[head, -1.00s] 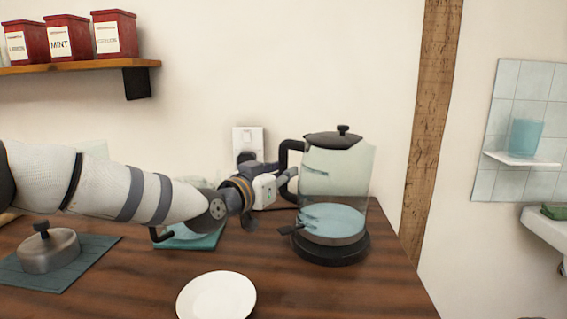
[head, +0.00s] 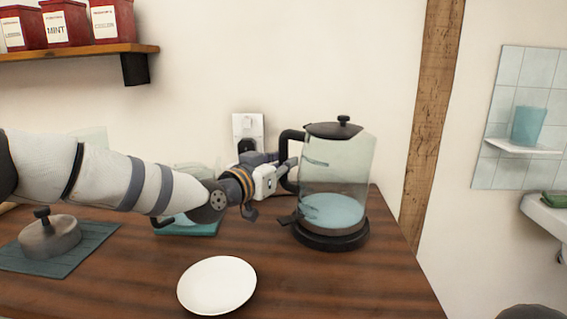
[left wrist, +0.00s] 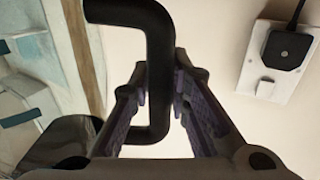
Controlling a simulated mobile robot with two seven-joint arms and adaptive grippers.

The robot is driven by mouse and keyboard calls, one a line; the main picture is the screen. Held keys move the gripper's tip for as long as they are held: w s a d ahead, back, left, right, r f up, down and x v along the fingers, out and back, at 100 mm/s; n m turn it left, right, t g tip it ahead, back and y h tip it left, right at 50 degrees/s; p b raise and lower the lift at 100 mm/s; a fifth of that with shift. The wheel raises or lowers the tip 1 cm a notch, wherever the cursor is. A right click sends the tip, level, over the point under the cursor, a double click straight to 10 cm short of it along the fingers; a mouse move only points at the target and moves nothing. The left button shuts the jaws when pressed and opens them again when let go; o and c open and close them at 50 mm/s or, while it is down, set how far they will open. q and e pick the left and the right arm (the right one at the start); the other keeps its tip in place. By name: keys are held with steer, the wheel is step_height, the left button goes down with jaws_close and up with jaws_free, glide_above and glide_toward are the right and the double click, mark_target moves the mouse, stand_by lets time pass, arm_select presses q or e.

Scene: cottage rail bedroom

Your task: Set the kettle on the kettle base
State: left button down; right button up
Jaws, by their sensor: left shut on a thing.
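The kettle (head: 337,178) is a clear glass jug with bluish water, a black lid and a black handle on its left side. It stands upright over the round black kettle base (head: 331,242) at the right of the table. Its bottom appears to rest on the base, though I cannot tell whether a thin gap remains. My left gripper (head: 287,178) is shut on the kettle's handle from the left. In the left wrist view, the dark handle (left wrist: 159,60) runs between the two fingers. My right gripper is not in view.
A white plate (head: 217,285) lies at the table's front. A lidded metal pot (head: 50,238) sits on a dark mat at the left. A wall socket (head: 248,127) with a plug is behind the gripper. A wooden post (head: 427,120) stands at the right.

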arm_select(q)
steer(key=shift+f, duration=0.5)
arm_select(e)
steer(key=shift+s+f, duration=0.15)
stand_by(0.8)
arm_select(q)
steer(key=c, duration=1.8)
jaws_free()
steer(key=shift+f, duration=0.25)
steer(key=shift+s+a+r, duration=0.1)
steer(key=shift+s+r, duration=0.05)
steer(key=shift+s, duration=0.1)
steer(key=p+v, duration=0.5)
steer(key=v, duration=0.5)
steer(key=shift+s, duration=0.25)
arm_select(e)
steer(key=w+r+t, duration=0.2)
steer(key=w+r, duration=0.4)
arm_select(q)
steer(key=shift+a, duration=0.15)
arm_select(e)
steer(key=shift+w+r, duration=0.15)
